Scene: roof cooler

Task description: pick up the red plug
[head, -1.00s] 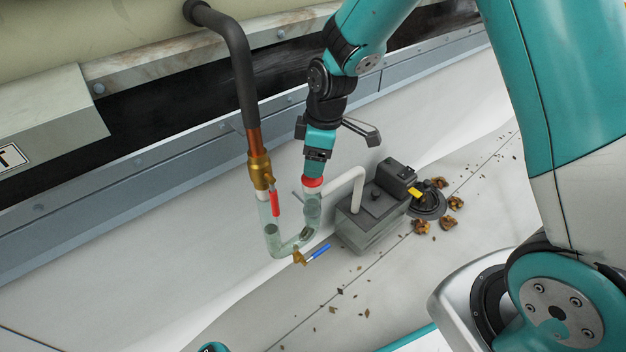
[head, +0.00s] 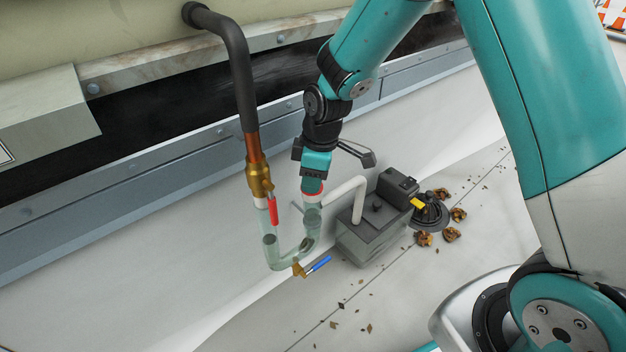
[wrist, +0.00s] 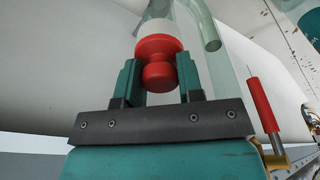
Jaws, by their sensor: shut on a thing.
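The red plug (wrist: 158,62) sits between the two fingers of my gripper (wrist: 158,82) in the wrist view, with a white collar just beyond it. My gripper is shut on the plug. In the head view the plug (head: 313,194) shows as a red ring under my gripper (head: 314,187), at the top of the right leg of the clear U-shaped trap (head: 272,250). Whether the plug is fully seated in the trap's mouth cannot be told.
A red-handled valve (head: 272,209) on the copper pipe stands close left of my gripper. A blue-handled valve (head: 318,264) sits at the trap's bottom. Leaves lie around a drain (head: 431,211).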

